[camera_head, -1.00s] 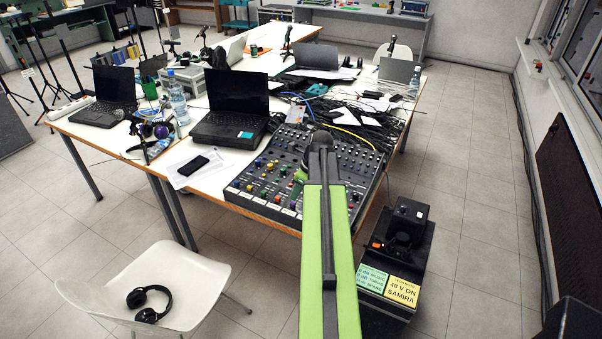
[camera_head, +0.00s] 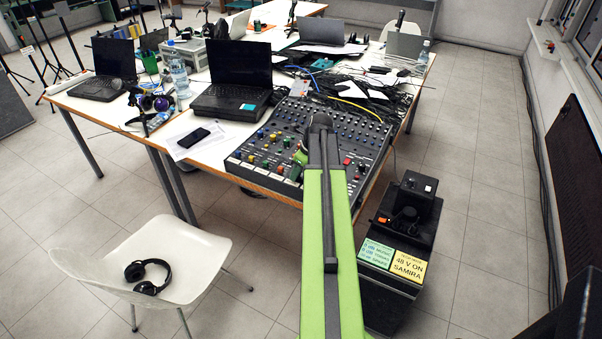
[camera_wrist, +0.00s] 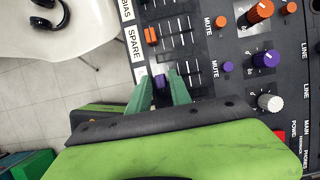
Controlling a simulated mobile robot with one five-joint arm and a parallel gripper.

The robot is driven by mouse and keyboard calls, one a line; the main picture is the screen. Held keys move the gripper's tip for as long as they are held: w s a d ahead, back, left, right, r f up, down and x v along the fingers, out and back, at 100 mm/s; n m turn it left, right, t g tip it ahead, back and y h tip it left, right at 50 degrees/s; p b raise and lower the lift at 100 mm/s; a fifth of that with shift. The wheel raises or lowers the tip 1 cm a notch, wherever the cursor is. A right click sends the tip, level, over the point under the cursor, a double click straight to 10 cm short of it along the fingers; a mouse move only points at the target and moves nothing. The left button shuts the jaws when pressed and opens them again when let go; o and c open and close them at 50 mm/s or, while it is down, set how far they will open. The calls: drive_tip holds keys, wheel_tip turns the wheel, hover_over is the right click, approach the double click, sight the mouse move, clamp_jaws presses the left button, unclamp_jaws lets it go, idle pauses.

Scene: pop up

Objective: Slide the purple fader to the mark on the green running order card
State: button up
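Whether the fingertips touch the desk I cannot tell. In the head view my arm hides most of the gripper and the fader on the mixing desk (camera_head: 283,128). The green running order card (camera_head: 374,253) lies on the front of a black case at the lower right. Its lines are too small to read fully.
An orange fader cap (camera_wrist: 150,35) sits in the neighbouring strip, with orange and purple knobs (camera_wrist: 266,58) to the right. A yellow card (camera_head: 409,264) reads 48 V ON SAMIRA. A laptop (camera_head: 232,84), phone (camera_head: 193,138) and cables surround the desk. A white chair (camera_head: 185,250) stands in front.

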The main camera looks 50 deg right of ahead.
drive_tip(key=shift+r, duration=0.1)
clamp_jaws()
drive_tip(key=shift+w+d, duration=0.2)
drive_tip(key=shift+d, duration=0.5)
drive_tip(key=shift+w+d, duration=0.2)
drive_tip(key=shift+d, duration=0.55)
drive_tip(key=shift+w+d, duration=0.2)
drive_tip(key=shift+d, duration=0.5)
drive_tip(key=shift+o, duration=2)
unclamp_jaws()
drive_tip(key=shift+s, duration=0.1)
drive_tip(key=shift+r, duration=0.1)
drive_tip(key=p+v, duration=1.6)
drive_tip(key=v, duration=0.1)
drive_tip(key=shift+s, duration=0.2)
